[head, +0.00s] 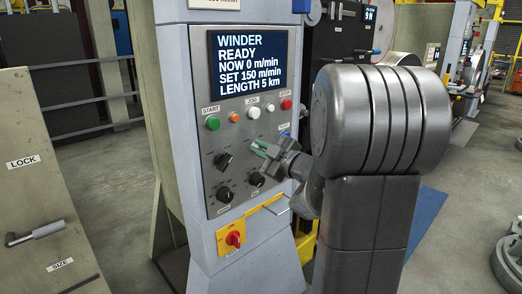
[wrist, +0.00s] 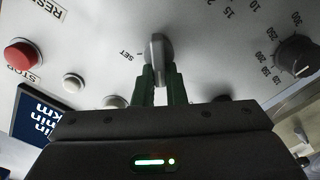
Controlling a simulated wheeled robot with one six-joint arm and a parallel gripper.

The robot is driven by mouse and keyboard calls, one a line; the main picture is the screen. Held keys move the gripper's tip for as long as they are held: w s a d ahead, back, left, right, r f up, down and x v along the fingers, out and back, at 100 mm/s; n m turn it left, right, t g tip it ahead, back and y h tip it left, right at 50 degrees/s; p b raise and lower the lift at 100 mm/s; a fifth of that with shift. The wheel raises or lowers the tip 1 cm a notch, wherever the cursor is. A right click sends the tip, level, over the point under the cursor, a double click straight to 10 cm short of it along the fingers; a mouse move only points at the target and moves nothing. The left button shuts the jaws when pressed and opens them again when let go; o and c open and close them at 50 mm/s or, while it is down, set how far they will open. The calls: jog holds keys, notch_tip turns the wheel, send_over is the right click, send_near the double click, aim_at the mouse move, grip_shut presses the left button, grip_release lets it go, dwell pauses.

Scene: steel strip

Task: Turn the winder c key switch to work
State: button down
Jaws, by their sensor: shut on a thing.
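The winder panel (head: 228,125) is grey and upright, with a screen (head: 252,63) reading WINDER READY, NOW 0 m/min, SET 150 m/min, LENGTH 5 km. My gripper (head: 262,151) is at the panel's right side, below the button row. In the wrist view, the grey key of the key switch (wrist: 157,47) stands between the two green fingers of my gripper (wrist: 160,78), which are shut on it. A SET label is to the left of the key there. The WORK label cannot be made out. In the head view my gripper hides the key.
Near my gripper are a black knob (head: 223,161), two lower knobs, and green START (head: 212,123), white and red STOP (head: 286,104) buttons. A yellow plate with a red switch (head: 233,239) is below, beside a yellow bracket. A LOCK cabinet (head: 40,190) stands at left.

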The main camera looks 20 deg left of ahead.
jog(key=c, duration=1.5)
grip_release()
jog(key=v, duration=1.4)
jog(key=shift+a, duration=0.15)
jog(key=x, duration=1.3)
jog(key=shift+w+a, duration=0.2)
jog(key=shift+a, duration=0.1)
